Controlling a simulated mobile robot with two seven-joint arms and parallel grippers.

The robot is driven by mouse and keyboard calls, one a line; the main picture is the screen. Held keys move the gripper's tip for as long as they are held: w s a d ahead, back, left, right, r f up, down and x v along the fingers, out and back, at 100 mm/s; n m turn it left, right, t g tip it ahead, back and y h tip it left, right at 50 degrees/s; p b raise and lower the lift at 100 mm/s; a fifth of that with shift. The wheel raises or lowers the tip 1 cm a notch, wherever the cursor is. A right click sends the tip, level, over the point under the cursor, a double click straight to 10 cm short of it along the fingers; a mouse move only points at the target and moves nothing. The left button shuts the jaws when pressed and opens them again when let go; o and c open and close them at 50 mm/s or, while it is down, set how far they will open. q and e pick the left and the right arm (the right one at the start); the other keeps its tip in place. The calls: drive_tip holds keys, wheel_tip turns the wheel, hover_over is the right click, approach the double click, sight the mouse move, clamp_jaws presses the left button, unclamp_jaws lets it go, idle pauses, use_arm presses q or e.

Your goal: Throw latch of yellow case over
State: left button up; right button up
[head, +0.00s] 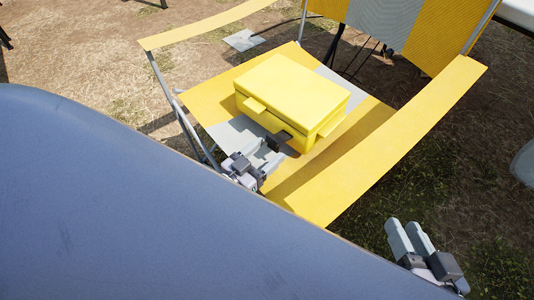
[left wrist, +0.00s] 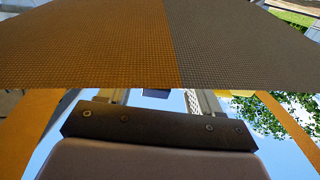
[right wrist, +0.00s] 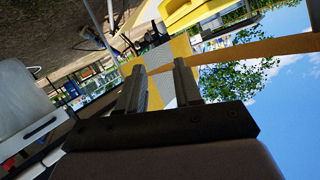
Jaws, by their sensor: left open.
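The yellow case (head: 292,88) lies closed on the seat of a folding chair. Two yellow tabs, which look like its latches, stick out from its front: a left tab (head: 256,105) and a right tab (head: 330,125). A dark piece (head: 279,141), perhaps the handle, sits low between them. My left gripper (head: 266,154) is open at the seat's front edge, close to the dark piece; any contact is unclear. In the left wrist view the seat fabric hides much of its fingers. My right gripper (head: 408,228) is open and empty, right of the chair. The case shows in the right wrist view (right wrist: 190,12).
The yellow-and-grey chair seat (head: 205,98) carries the case. Yellow armrests flank it, a left one (head: 205,24) and a right one (head: 390,145). The backrest (head: 445,35) rises behind. My large blue-grey body part fills the lower left. Bare ground and grass surround the chair.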

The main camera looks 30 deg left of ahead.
use_arm(q)
drive_tip(key=shift+w+d, duration=0.1)
drive_tip(key=shift+w, duration=0.2)
